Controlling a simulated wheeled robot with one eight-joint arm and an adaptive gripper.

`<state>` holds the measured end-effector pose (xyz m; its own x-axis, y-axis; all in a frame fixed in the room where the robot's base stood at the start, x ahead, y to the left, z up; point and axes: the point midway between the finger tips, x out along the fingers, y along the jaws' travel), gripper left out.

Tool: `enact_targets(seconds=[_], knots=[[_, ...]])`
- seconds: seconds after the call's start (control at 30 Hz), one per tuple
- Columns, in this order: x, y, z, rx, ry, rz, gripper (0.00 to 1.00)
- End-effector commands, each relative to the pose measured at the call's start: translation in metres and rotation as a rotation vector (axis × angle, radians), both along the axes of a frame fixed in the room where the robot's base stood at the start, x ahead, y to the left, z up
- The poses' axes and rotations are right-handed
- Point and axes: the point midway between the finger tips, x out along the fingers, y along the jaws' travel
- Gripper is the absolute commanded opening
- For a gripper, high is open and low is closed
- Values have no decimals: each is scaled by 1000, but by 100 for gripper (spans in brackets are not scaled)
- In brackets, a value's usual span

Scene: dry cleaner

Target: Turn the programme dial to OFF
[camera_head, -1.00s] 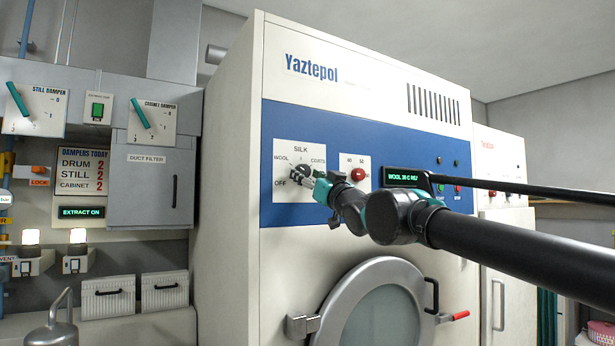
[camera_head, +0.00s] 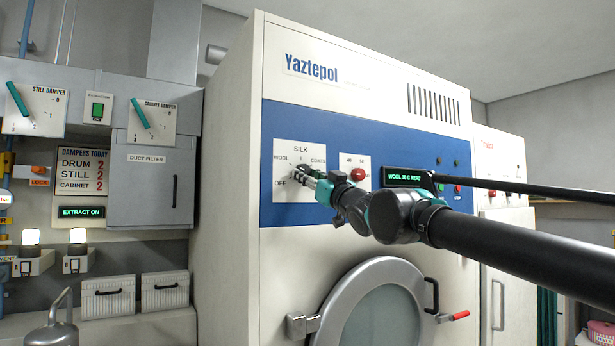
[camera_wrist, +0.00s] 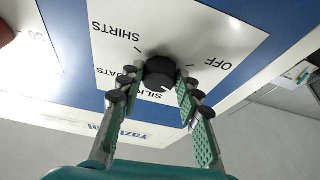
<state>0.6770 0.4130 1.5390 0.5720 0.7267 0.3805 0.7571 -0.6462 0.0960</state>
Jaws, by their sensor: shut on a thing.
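The programme dial (camera_wrist: 160,72) is a black knob on a white plate (camera_wrist: 110,30) on the machine's front. In the wrist view, SHIRTS, OFF and SILK show around it. I cannot clearly tell where the dial's pointer stands.
A red knob (camera_head: 357,174) on another white plate sits just right of the dial, close behind my gripper. The round door (camera_head: 325,325) with its handle is below. Damper panels (camera_head: 36,108) and a grey duct filter box (camera_head: 150,185) stand to the left.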

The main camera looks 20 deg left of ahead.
Motion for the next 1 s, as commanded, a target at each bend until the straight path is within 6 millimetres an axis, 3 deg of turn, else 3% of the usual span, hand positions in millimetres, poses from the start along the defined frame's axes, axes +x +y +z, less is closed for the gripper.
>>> enact_targets(seconds=[1.0], knots=[[7,-6,4,-547,-640,0,5]])
